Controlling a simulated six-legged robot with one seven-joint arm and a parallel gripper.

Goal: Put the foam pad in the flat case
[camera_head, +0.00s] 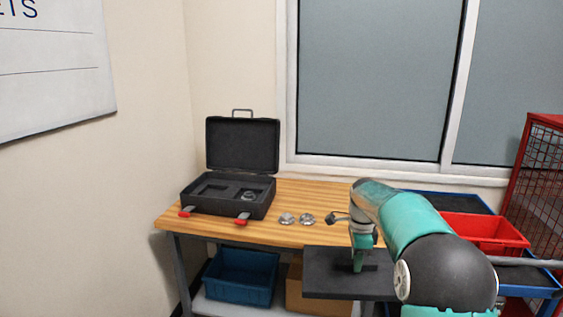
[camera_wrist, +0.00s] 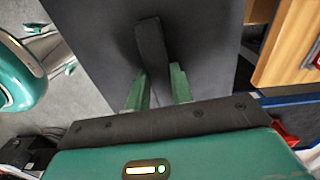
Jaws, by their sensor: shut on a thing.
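The foam pad (camera_head: 322,272) is a dark grey flat slab in front of the wooden table. My gripper (camera_head: 360,264) is above it, its green fingers shut on a narrow raised tab in the slab's middle. In the wrist view the foam pad (camera_wrist: 208,50) fills the upper middle, with floor beneath it, and my gripper (camera_wrist: 160,76) has a finger on each side of the tab. The flat case (camera_head: 232,196) is black and stands open at the table's left, lid upright, latches red. Its base has cut-out recesses with a small round thing in one.
Small metal discs (camera_head: 297,219) lie right of the case on the table (camera_head: 250,232). A red bin (camera_head: 482,232) stands on a blue-edged cart at right, beside a red mesh cage (camera_head: 545,165). A blue bin (camera_head: 240,277) and a cardboard box (camera_head: 318,304) are below the table.

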